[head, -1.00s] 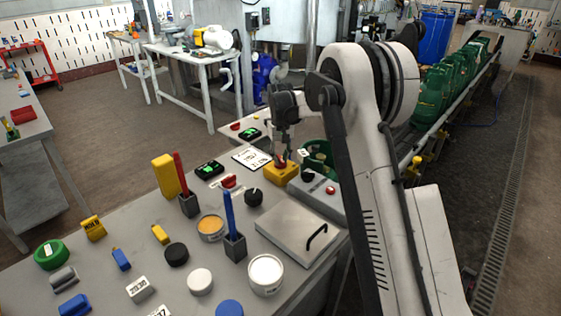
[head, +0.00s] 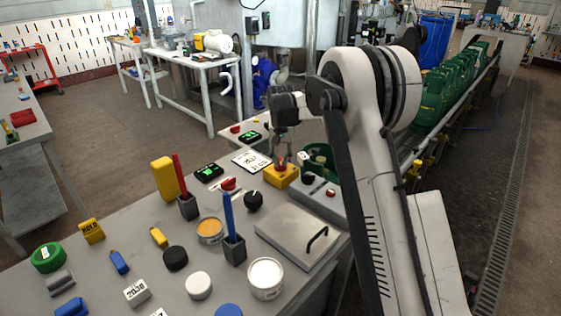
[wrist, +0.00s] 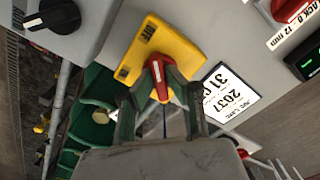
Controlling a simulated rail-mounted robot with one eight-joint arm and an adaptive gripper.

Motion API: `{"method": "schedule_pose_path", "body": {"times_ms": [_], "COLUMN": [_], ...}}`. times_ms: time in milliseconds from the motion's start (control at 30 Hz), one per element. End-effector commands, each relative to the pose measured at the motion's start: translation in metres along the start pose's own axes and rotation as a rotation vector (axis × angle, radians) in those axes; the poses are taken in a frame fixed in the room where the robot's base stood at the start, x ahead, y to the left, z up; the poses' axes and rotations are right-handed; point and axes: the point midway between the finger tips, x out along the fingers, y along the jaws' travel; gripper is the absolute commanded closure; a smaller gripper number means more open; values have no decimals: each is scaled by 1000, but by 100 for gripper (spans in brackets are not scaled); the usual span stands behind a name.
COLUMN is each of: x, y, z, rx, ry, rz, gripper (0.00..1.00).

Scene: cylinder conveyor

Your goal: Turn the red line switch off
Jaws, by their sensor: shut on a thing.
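The red line switch (wrist: 156,79) is a red handle on a yellow box (wrist: 160,48) at the edge of the bench. The yellow box also shows in the head view (head: 287,178), just below my gripper. My gripper (wrist: 157,68) comes in with its two fingers on either side of the red handle and is shut on it. The handle stands roughly upright in the wrist view, slanted to the box's edges. In the head view my gripper (head: 281,163) partly hides the handle.
A grey box with a black knob (head: 308,178) and red button stands right beside the yellow box. A white label card (head: 251,160) lies to its left. Green canisters (head: 438,92) line the conveyor at right. Pen holders and tins crowd the front bench.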

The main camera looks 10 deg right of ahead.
Motion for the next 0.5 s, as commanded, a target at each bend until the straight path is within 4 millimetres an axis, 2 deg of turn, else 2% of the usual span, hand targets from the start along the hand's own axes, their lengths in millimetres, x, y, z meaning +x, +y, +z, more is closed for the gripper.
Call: {"method": "schedule_pose_path", "body": {"times_ms": [100, 133, 267, 500], "x": [-1, -1, 0, -1], "y": [0, 0, 0, 0], "z": [0, 0, 0, 0], "rx": [1, 1, 0, 0], "ry": [1, 1, 1, 0], "rz": [0, 0, 0, 0], "gripper": [100, 85, 70, 70]}}
